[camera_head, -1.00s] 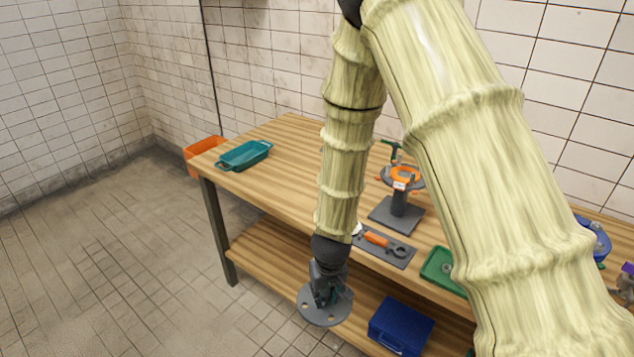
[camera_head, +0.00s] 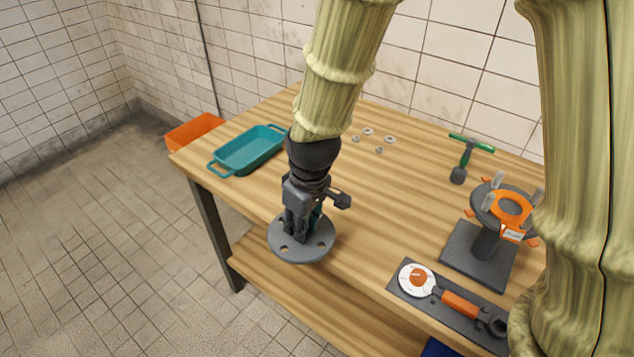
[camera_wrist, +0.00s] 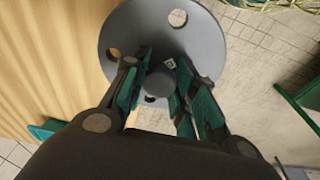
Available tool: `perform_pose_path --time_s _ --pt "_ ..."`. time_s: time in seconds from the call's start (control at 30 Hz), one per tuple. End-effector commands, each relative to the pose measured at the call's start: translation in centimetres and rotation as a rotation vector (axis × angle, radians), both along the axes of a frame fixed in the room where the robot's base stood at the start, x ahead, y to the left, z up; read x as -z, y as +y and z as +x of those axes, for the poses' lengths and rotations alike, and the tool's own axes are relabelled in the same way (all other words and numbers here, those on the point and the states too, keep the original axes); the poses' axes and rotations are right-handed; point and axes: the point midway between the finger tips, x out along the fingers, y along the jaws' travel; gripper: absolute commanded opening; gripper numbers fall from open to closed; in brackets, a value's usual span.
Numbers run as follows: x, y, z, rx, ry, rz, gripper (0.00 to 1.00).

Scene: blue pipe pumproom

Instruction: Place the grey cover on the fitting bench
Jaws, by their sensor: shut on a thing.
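The grey cover (camera_head: 284,246) is a round disc with several holes and a central knob. My gripper (camera_head: 300,232) is shut on the knob from above and holds the disc about level. In the head view the disc overlaps the front edge of the wooden fitting bench (camera_head: 400,225); I cannot tell whether it touches the top. In the wrist view the cover (camera_wrist: 195,40) lies beyond my gripper's green-padded fingers (camera_wrist: 158,88), with bench wood to the left and floor tiles to the right.
A teal tray (camera_head: 247,150) and an orange bin (camera_head: 193,131) are at the left. Several small nuts (camera_head: 367,131) lie farther back. A green-handled tool (camera_head: 466,155), an orange-clamped stand (camera_head: 487,250) and a tool board (camera_head: 455,312) are at the right. The bench middle is clear.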

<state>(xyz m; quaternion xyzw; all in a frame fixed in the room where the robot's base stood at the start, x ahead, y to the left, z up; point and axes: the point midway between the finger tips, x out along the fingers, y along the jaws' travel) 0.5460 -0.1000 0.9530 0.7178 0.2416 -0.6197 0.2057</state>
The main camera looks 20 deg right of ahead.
Motion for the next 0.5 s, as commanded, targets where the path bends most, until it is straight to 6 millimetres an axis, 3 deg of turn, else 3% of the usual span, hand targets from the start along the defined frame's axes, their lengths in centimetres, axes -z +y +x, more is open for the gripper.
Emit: perform_pose_path --time_s 0.17,0.5 --pt "-0.3 -0.6 0.7 -0.014 0.0 0.001 0.0" --pt "0.3 -4.4 6.0 -0.012 -0.001 0.001 0.0"
